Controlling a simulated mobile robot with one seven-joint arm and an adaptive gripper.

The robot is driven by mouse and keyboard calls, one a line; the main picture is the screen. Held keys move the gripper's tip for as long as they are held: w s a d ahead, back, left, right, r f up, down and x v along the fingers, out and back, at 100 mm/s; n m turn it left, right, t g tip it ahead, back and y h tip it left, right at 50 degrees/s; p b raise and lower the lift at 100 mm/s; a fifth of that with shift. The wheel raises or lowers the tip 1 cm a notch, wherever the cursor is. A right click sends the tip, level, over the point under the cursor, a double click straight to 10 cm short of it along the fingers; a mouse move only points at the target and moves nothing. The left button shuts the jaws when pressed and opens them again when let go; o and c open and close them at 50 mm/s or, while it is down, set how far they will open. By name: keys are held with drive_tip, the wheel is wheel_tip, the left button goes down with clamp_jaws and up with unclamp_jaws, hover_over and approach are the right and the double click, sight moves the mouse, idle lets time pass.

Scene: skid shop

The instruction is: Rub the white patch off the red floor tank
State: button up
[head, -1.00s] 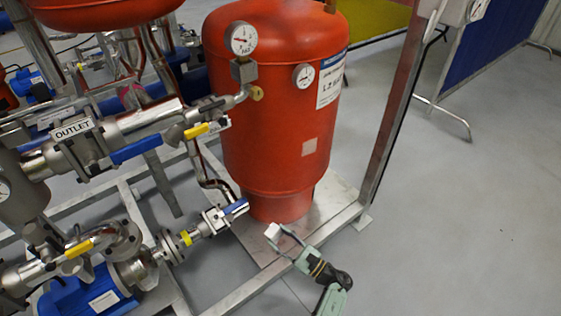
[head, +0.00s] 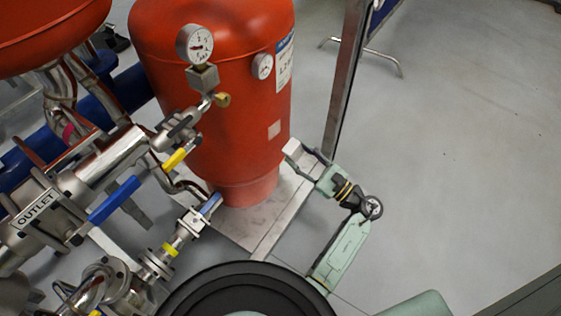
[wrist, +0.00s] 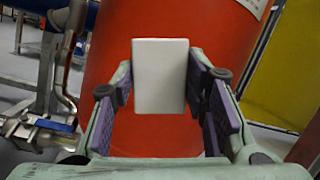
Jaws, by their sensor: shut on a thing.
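The red floor tank (head: 212,100) stands on a metal plate in the head view. The pale whitish patch (head: 274,129) is on its lower right side. My gripper (head: 304,158) is just right of and below the patch, beside the tank. It is shut on a white block (head: 292,148). In the wrist view the white block (wrist: 160,76) sits between the purple-padded fingers, with the red tank (wrist: 108,40) behind it. The patch does not show in the wrist view; the block may hide it. I cannot tell whether the block touches the tank.
A steel upright post (head: 345,85) stands right of the tank, close behind my gripper. Pipes with a blue-handled valve (head: 114,200) and a dial gauge (head: 195,45) are to the left and in front. Grey floor (head: 460,150) is clear on the right.

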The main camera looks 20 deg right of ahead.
sight(287, 145)
drive_tip(key=shift+w+a+r+p, duration=0.1)
drive_tip(key=shift+w+r+p, duration=0.2)
drive_tip(key=shift+p, duration=0.05)
drive_tip(key=shift+w+a+p, duration=0.35)
drive_tip(key=shift+w+p, duration=0.05)
drive_tip(key=shift+w, duration=0.25)
drive_tip(key=shift+w+a+p, duration=0.4)
drive_tip(key=shift+w, duration=0.3)
drive_tip(key=shift+w+a+p, duration=0.35)
drive_tip(key=shift+w+p, duration=0.05)
drive_tip(key=shift+w, duration=0.25)
drive_tip(key=shift+w+a+f, duration=0.1)
drive_tip(key=shift+w+a, duration=0.05)
drive_tip(key=shift+w, duration=0.1)
drive_tip(key=shift+w, duration=0.1)
drive_tip(key=shift+w+a+b, duration=0.6)
drive_tip(key=shift+w+b, duration=0.2)
drive_tip(key=shift+w, duration=0.15)
drive_tip(key=shift+w+d+f+b, duration=0.2)
drive_tip(key=shift+d+b, duration=0.2)
drive_tip(key=shift+b, duration=0.2)
drive_tip(key=shift+w+d+f+b, duration=0.15)
drive_tip(key=shift+d+b, duration=0.2)
drive_tip(key=shift+b, duration=0.25)
drive_tip(key=shift+w+d+r+b, duration=0.15)
drive_tip(key=shift+w+d+b, duration=0.1)
drive_tip(key=shift+d+b, duration=0.4)
drive_tip(key=shift+w+d+r+b, duration=0.15)
drive_tip(key=shift+w+d+b, duration=0.1)
drive_tip(key=shift+d+b, duration=0.35)
